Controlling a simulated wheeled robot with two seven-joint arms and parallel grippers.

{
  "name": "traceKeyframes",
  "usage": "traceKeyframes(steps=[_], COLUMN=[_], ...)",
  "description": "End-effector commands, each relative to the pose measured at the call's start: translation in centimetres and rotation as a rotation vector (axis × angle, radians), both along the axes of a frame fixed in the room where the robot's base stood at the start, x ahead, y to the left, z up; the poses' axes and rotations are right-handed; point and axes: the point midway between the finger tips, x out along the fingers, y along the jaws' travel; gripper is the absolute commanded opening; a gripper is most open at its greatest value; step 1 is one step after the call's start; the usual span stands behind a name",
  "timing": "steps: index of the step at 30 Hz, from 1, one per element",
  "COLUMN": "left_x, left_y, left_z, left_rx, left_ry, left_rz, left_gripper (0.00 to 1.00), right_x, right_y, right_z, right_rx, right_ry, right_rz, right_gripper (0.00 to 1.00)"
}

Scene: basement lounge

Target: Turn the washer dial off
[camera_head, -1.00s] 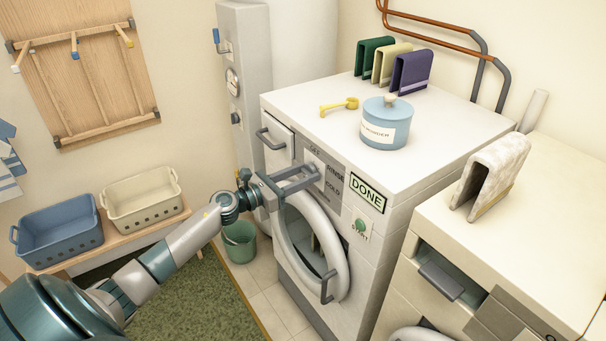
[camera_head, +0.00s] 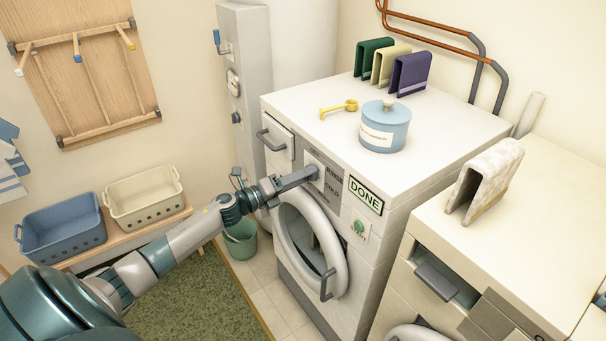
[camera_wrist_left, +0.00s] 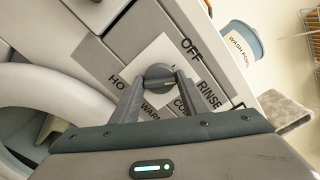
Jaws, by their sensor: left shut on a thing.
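The washer (camera_head: 390,200) is white, with a round front door and a lit "DONE" sign on its front panel. The washer dial (camera_wrist_left: 158,76) is a dark grey round knob on a pale label plate. In the left wrist view OFF, RINSE, COLD, WARM and part of HOT are printed around it. My left gripper (camera_wrist_left: 159,84) has its two fingers on either side of the dial, shut on it. In the head view my left gripper (camera_head: 312,172) is at the washer's front panel and hides the dial. My right gripper is not in view.
A blue washing powder tub (camera_head: 384,128), a yellow scoop (camera_head: 339,109) and folded cloths (camera_head: 409,75) are on the washer top. A second machine (camera_head: 470,240) stands at right. A green bucket (camera_head: 241,240) stands on the floor left of the washer.

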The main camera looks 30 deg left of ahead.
Motion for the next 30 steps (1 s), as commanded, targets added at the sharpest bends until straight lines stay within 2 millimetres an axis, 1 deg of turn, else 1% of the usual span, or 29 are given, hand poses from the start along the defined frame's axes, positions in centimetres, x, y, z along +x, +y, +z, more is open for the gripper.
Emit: traceKeyframes(steps=[1,9,16,24,30], left_x=[0.0,0.0,0.0,0.0,0.0], left_y=[0.0,0.1,0.1,0.1,0.1], left_z=[0.1,0.1,0.1,0.0,0.0], left_rx=[-0.040,-0.271,-0.429,-0.523,-0.540], left_ry=[0.018,0.114,0.177,0.217,0.224], left_rz=[0.001,0.002,0.002,0.001,0.001], left_gripper=[0.18,0.18,0.18,0.18,0.18], right_x=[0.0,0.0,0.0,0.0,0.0], right_y=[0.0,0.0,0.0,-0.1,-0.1], right_z=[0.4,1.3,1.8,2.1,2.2], right_rx=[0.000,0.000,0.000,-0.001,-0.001], right_ry=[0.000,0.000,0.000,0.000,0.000], right_rz=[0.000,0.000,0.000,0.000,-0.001], right_gripper=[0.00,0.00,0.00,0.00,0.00])
